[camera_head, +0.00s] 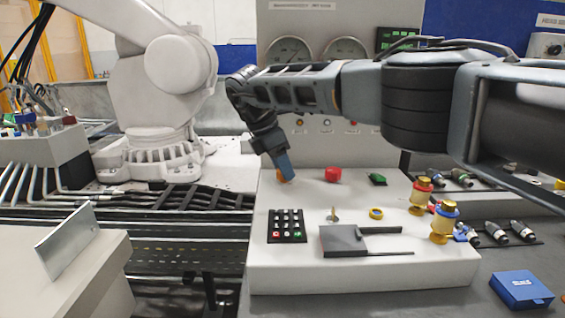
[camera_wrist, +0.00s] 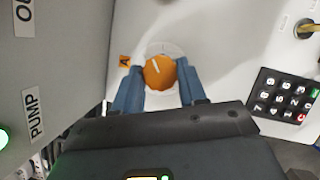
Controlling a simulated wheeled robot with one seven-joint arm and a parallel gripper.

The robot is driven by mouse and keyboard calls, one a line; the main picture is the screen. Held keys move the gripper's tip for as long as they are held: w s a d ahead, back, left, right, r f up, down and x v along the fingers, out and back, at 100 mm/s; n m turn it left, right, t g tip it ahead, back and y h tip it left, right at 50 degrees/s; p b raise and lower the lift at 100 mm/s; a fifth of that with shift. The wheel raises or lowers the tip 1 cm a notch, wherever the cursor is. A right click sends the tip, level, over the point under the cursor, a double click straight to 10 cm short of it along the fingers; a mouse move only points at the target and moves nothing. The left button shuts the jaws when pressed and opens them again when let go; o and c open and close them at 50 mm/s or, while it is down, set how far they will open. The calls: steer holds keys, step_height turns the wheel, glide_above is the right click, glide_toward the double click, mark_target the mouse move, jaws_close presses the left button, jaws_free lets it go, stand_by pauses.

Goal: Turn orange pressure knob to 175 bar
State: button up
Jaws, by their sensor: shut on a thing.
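The orange pressure knob (camera_wrist: 160,72) sits on the light grey console, with a pale line on its face and a faint round dial behind it. An orange tag with a dark letter (camera_wrist: 124,61) is beside it. My gripper (camera_wrist: 159,84) has a blue finger on each side of the knob and is shut on it.
A red button (camera_head: 333,174), a green switch (camera_head: 377,179) and a keypad (camera_head: 287,226) are near the knob on the console (camera_head: 350,275). A grey lever block (camera_head: 343,240) and yellow fittings (camera_head: 421,197) lie further right. A white robot arm (camera_head: 160,100) stands left.

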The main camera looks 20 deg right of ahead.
steer(key=shift+m, duration=0.6)
steer(key=shift+g, duration=0.3)
steer(key=o, duration=1.1)
steer(key=shift+c, duration=0.2)
steer(key=v, duration=0.7)
steer(key=shift+r, duration=0.4)
steer(key=shift+a, duration=0.15)
